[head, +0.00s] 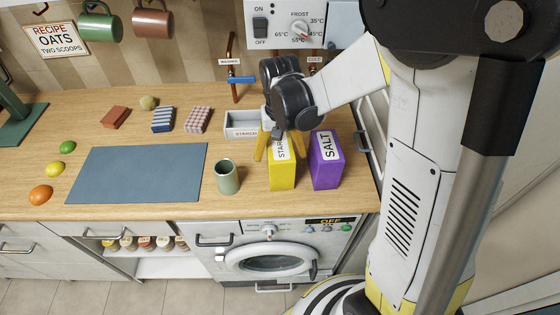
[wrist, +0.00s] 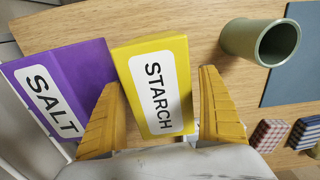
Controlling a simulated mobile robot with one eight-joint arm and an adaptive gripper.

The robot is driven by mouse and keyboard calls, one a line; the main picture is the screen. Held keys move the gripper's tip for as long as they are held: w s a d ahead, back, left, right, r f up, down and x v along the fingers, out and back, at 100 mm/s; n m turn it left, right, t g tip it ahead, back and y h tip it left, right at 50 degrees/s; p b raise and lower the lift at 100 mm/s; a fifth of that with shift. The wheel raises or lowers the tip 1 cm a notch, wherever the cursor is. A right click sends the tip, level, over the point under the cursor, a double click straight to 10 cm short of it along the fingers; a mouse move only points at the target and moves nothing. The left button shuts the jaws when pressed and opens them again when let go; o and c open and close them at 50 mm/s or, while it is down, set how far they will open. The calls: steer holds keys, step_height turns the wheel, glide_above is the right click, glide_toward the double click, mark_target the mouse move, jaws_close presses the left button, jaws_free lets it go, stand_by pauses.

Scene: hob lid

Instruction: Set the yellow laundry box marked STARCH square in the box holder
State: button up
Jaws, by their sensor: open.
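The yellow box marked STARCH (head: 283,175) stands upright on the wooden counter, left of the purple SALT box. My gripper (head: 271,147) is over its top, with yellow fingers apart. In the wrist view the STARCH box (wrist: 157,85) lies between the two open fingers (wrist: 160,115), with a gap on its right side; whether the left finger touches it I cannot tell. The box holder (head: 241,122) is a pale open tray with a partly hidden label, on the counter behind and left of the box. My gripper hides part of the holder's right end.
The purple SALT box (head: 326,160) stands close on the right. A green cup (head: 228,177) stands to the left. A blue mat (head: 137,173) lies farther left, with several small blocks behind it. A copper pipe with a blue valve (head: 241,79) rises behind the holder.

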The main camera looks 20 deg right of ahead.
steer(key=c, duration=1.5)
steer(key=shift+r, duration=0.1)
